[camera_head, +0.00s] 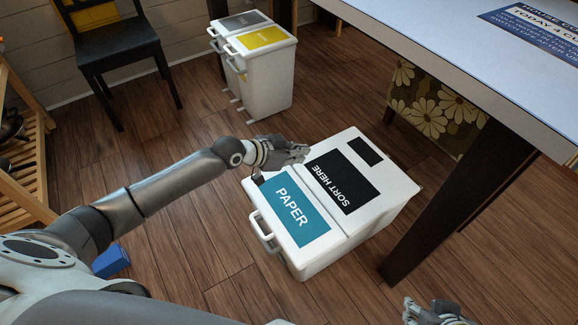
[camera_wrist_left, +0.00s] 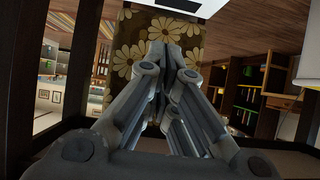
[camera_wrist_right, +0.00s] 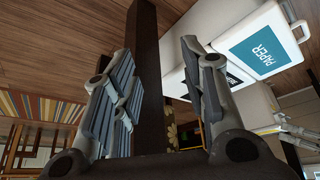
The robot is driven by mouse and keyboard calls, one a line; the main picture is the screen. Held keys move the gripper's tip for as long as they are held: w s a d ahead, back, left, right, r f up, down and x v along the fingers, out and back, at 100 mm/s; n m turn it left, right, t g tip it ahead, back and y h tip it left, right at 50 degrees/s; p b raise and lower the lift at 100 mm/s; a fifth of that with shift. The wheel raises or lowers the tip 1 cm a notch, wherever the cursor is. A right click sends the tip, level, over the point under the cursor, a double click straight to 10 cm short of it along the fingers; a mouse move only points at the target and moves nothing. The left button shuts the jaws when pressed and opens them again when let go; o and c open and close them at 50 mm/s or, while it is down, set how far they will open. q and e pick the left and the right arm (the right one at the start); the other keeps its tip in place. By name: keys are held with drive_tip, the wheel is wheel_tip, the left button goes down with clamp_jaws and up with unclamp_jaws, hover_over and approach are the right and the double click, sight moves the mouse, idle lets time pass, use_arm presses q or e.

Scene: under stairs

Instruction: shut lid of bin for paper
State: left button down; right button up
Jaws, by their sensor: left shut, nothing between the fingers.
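The white bin (camera_head: 318,262) stands on the floor in the middle of the head view. Its paper lid (camera_head: 268,199), with a teal PAPER label, lies flat, level with the neighbouring panel marked SORT HERE, and looks shut. The lid also shows in the right wrist view (camera_wrist_right: 227,42). A white handle (camera_head: 262,232) sticks out at its left side. My left gripper (camera_head: 298,152) is shut and empty, just over the bin's far left corner; whether it touches is unclear. My right gripper (camera_head: 432,312) is open and empty at the bottom right, apart from the bin.
A white table (camera_head: 470,60) with a dark leg (camera_head: 440,210) stands right of the bin. A second white bin pair (camera_head: 268,85) and a black chair (camera_head: 115,45) are at the back. A wooden shelf (camera_head: 25,185) is at the left, and a blue box (camera_head: 111,262) lies on the floor.

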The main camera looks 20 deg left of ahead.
use_arm(q)
drive_tip(key=shift+s+a+f+b, duration=0.2)
drive_tip(key=shift+s+a+f, duration=0.25)
drive_tip(key=shift+s+f, duration=0.2)
drive_tip(key=shift+s+a+f+b, duration=0.15)
drive_tip(key=shift+s+a+f, duration=0.3)
drive_tip(key=shift+s+f, duration=0.15)
use_arm(e)
drive_tip(key=w+t, duration=0.1)
drive_tip(key=w+a+r+t, duration=0.1)
drive_tip(key=w, duration=0.1)
drive_tip(key=w+r, duration=0.1)
drive_tip(key=shift+w+a+t+y, duration=0.3)
drive_tip(key=shift+w+t, duration=0.05)
drive_tip(key=shift+t, duration=0.05)
use_arm(q)
drive_tip(key=shift+f, duration=0.1)
use_arm(e)
drive_tip(key=shift+w, duration=0.1)
